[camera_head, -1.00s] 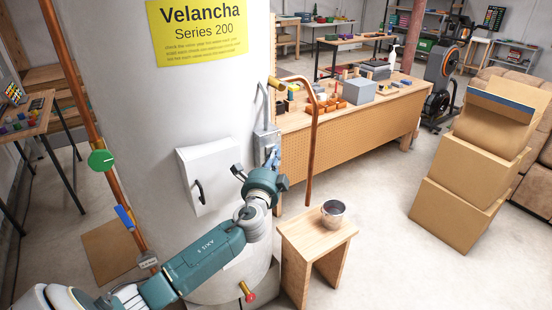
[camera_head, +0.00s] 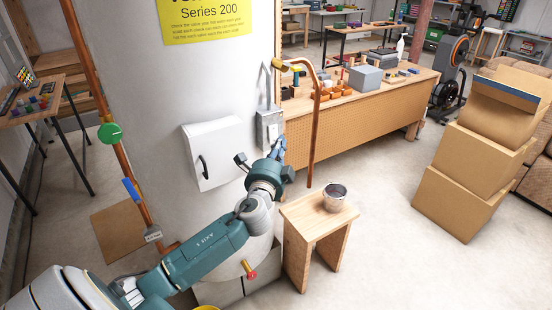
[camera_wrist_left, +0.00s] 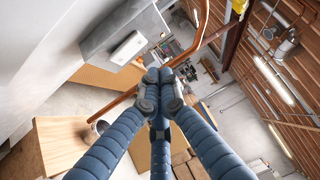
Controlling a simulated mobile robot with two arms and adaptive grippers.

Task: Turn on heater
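The heater (camera_head: 150,120) is a large pale cylinder with a yellow "Series 200" label (camera_head: 207,20). A white panel with a black handle (camera_head: 213,152) is on its front. To the panel's right is a grey switch box (camera_head: 264,127), fed by a conduit. In the left wrist view, the box (camera_wrist_left: 104,32) carries a white switch (camera_wrist_left: 128,48). My left gripper (camera_head: 280,148) is at the box's lower right. In the wrist view its blue fingers (camera_wrist_left: 158,76) are together and empty, below and right of the switch. Contact is unclear. My right gripper is not in view.
A copper pipe (camera_head: 314,125) stands just right of the gripper. A wooden stool (camera_head: 318,222) with a metal pot (camera_head: 334,196) is below it. A pegboard workbench (camera_head: 365,127) is behind, with stacked cardboard boxes (camera_head: 465,165) at right. The floor between is clear.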

